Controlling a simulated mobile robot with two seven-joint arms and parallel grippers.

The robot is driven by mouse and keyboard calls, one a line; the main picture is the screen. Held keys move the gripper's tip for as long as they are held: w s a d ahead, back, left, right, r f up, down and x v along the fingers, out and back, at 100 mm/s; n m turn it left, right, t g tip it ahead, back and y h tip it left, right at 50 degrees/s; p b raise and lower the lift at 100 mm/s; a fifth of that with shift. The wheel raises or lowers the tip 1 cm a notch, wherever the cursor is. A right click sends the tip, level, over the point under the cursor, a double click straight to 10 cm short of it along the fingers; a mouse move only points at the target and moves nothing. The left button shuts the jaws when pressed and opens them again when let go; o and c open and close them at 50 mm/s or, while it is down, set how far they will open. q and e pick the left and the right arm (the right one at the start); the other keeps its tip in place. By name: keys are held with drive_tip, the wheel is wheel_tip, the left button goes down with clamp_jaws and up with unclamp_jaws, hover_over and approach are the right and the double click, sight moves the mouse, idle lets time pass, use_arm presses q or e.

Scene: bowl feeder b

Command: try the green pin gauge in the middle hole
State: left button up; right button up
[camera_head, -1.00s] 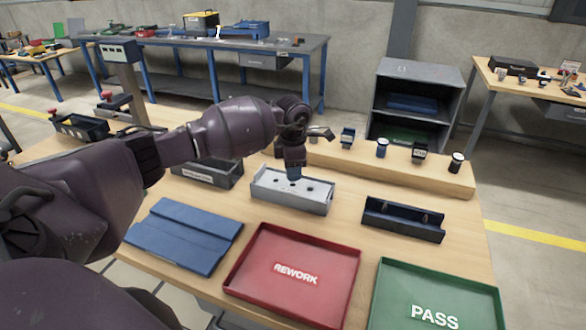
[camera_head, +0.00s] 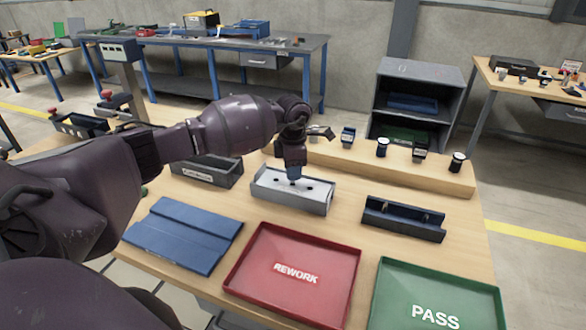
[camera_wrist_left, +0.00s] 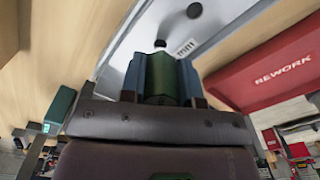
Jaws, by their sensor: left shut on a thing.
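The light grey block (camera_head: 266,189) with a white top and dark holes stands mid-table in the head view. My left gripper (camera_head: 294,174) points down over the middle of its top, fingertips close above it. In the left wrist view the blue fingers are shut on the green pin gauge (camera_wrist_left: 162,76). A dark spot (camera_wrist_left: 160,43) shows at the gauge's far end, beside markings on the block (camera_wrist_left: 172,22); I cannot tell whether the gauge's tip is in a hole. My right gripper is not in view.
The red REWORK tray (camera_head: 336,313) and green PASS tray (camera_head: 492,294) lie in front. A dark blue holder (camera_head: 402,221) stands right of the block, and a dark bin (camera_head: 207,176) left. A blue folded plate (camera_head: 184,237) lies front left. A wooden ledge (camera_head: 438,172) with several small items runs behind.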

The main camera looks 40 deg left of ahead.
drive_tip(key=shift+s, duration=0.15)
use_arm(q)
drive_tip(key=shift+f, duration=0.2)
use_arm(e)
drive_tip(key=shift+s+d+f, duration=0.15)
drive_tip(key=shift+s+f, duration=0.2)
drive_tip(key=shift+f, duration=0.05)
use_arm(q)
drive_tip(key=shift+f+b, duration=0.3)
drive_tip(key=shift+f, duration=0.1)
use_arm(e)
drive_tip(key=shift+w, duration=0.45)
use_arm(q)
drive_tip(key=shift+f, duration=0.15)
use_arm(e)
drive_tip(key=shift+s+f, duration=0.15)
use_arm(q)
drive_tip(key=shift+f, duration=0.25)
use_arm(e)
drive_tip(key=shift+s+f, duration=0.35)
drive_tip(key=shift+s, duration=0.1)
use_arm(q)
drive_tip(key=shift+f+b, duration=0.2)
drive_tip(key=shift+b, duration=0.1)
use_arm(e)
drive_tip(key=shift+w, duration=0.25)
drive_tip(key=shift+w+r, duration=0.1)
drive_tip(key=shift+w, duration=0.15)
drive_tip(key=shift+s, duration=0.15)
